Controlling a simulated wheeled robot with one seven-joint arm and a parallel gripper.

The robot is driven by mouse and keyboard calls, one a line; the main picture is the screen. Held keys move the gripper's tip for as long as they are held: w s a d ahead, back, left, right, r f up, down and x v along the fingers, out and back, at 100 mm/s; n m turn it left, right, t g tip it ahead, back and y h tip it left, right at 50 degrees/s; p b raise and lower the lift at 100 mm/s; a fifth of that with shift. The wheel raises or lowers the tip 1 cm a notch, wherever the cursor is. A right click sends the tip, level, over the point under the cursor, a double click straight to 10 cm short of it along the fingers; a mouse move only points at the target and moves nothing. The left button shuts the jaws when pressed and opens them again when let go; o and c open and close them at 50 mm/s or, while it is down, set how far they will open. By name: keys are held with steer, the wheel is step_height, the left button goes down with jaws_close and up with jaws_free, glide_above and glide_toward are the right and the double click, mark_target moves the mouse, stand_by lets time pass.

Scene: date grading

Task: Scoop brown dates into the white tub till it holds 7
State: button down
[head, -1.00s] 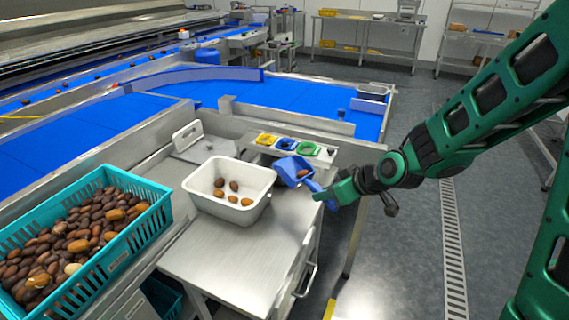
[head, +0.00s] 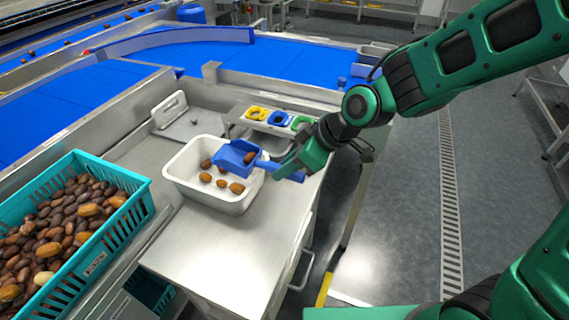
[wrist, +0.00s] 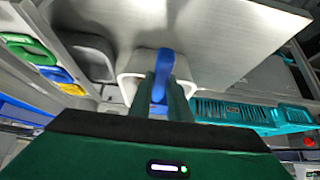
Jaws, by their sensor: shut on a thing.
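My gripper (head: 291,165) is shut on the handle of a blue scoop (head: 236,157). In the wrist view the blue handle (wrist: 160,82) shows between the fingers. The scoop is over the back right part of the white tub (head: 232,207), and a brown date (head: 250,157) is in it. Several brown dates (head: 221,184) lie on the tub floor, and the scoop may hide others. A teal crate (head: 140,197) at the left holds many dark brown dates, some lighter tan ones and a pale one.
The tub stands on a steel table (head: 215,250) whose front part is bare. Behind it is a rack with yellow, blue and green rings (head: 279,118). A white board with a handle (head: 170,108) stands at the back left. Blue conveyors (head: 280,65) run behind.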

steer(key=shift+w+a+r+g+h, duration=0.15)
steer(key=shift+a+r+g+h, duration=0.2)
steer(key=shift+r+h, duration=0.45)
steer(key=shift+w+a+r+g+h, duration=0.15)
steer(key=shift+a+r+g+h, duration=0.2)
steer(key=shift+r+h, duration=0.45)
steer(key=shift+w+a+r+g+h, duration=0.2)
steer(key=shift+a+r+h, duration=0.2)
steer(key=shift+r+h, duration=0.35)
steer(key=shift+w+a+r+g+h, duration=0.2)
steer(key=shift+a+r+g+h, duration=0.05)
steer(key=shift+a+r+h, duration=0.35)
steer(key=shift+w+a+r+g+h, duration=0.2)
steer(key=shift+w+a+r+h, duration=0.05)
steer(key=shift+a+r+h, duration=0.3)
steer(key=shift+w+a+r+g+h, duration=0.25)
steer(key=shift+a+r+h, duration=0.25)
steer(key=shift+a+r, duration=0.15)
steer(key=w+a+r+g+h, duration=0.1)
steer(key=w+a+r+h, duration=0.1)
steer(key=a+r+h, duration=0.1)
steer(key=shift+a+r+g+h, duration=0.4)
steer(key=shift+a+h, duration=0.2)
steer(key=shift+a, duration=0.1)
steer(key=shift+r, duration=0.1)
